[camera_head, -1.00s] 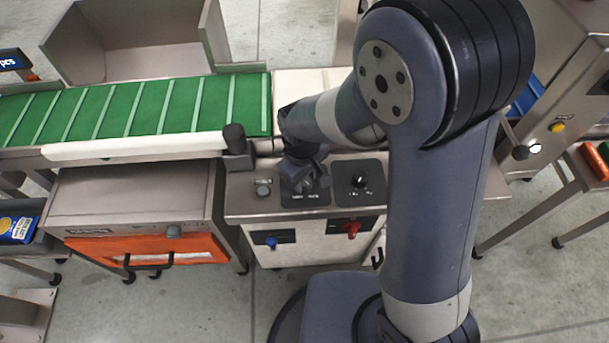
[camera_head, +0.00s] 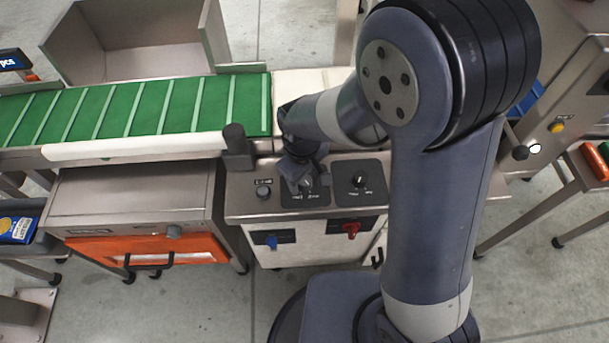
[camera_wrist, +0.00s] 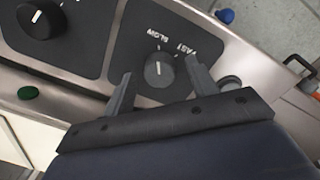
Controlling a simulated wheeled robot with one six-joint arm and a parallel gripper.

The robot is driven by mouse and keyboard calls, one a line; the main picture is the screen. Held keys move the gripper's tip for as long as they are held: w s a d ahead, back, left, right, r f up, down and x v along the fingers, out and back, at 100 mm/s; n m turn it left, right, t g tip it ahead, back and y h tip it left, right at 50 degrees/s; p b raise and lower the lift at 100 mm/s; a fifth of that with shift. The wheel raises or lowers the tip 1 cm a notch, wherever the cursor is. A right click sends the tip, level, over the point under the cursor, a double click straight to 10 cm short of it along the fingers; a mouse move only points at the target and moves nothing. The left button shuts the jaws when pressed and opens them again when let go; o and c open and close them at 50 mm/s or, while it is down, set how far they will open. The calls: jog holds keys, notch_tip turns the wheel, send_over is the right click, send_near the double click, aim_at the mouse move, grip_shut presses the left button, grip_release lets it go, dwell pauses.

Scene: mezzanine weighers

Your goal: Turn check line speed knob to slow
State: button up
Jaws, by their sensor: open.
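The check line speed knob (camera_wrist: 159,70) is a small grey round knob on a dark plate, in the wrist view. The words SLOW (camera_wrist: 147,37) and FAST (camera_wrist: 184,48) are printed beyond it. Its pale mark looks roughly upright in the picture; its exact setting is hard to read. My gripper (camera_wrist: 160,88) is open, with one finger to each side of the knob in the picture. I cannot tell whether the fingers touch it or how deep they reach. In the head view my gripper (camera_head: 302,184) is over the left dark plate (camera_head: 292,202), largely covering the knob.
A second black knob (camera_head: 360,180) sits on the plate to the right. A grey button (camera_head: 263,191) is to the left. Blue (camera_head: 271,241) and red (camera_head: 351,229) knobs are on the front face. A black post (camera_head: 236,147) and the green conveyor (camera_head: 150,105) stand close by.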

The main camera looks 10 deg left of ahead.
aim_at(303, 181)
notch_tip(303, 181, up, 10)
jog(key=p, duration=0.1)
jog(key=shift+s+a+r, duration=0.15)
jog(key=shift+s, duration=0.05)
jog(key=f, duration=0.5)
jog(key=f+b, duration=0.1)
jog(key=f, duration=0.5)
jog(key=shift+w, duration=0.2)
jog(key=shift+r, duration=0.1)
